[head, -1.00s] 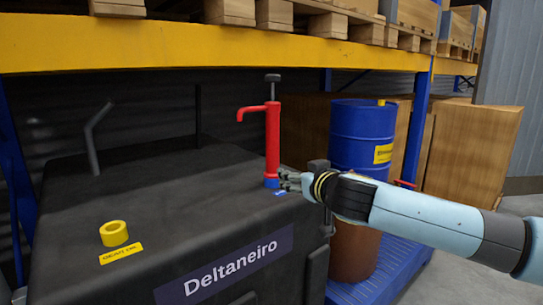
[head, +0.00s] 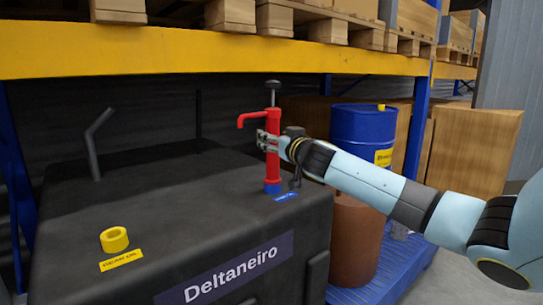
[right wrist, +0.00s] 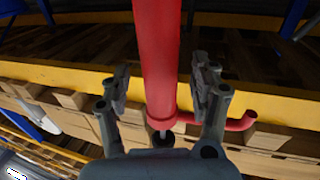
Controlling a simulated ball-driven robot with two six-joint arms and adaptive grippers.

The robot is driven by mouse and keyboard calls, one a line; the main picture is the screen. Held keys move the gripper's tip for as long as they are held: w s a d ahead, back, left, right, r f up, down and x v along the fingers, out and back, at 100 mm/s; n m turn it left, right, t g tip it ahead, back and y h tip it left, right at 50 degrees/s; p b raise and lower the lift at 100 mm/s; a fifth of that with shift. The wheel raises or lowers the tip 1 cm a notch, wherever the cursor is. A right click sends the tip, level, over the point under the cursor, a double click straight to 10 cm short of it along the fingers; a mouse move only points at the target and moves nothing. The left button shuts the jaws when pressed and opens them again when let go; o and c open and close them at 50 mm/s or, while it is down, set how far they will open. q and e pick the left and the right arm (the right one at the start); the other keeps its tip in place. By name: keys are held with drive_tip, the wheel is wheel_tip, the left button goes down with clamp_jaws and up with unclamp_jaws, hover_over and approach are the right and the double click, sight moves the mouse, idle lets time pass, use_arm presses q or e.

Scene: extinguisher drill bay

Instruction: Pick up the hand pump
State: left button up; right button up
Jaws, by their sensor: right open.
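The hand pump (head: 272,125) is a red upright tube with a side spout pointing left, a black handle on top and a blue collar at its foot. It stands on the black tank (head: 190,210), near the right edge of the tank's top. My right gripper (head: 267,142) is at the upper part of the tube, below the spout. In the right wrist view the red tube (right wrist: 158,60) runs between the two open fingers (right wrist: 160,95), with a gap visible on both sides. My left gripper is not in view.
A yellow cap (head: 114,239) and a bent grey pipe (head: 95,145) are on the tank's left part. A blue drum (head: 362,125) stands behind my right arm. A yellow shelf beam (head: 200,48) crosses above the pump.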

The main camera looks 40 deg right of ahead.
drive_tip(key=shift+w+d+r, duration=0.1)
drive_tip(key=shift+w+d, duration=0.1)
drive_tip(key=shift+w, duration=0.5)
clamp_jaws()
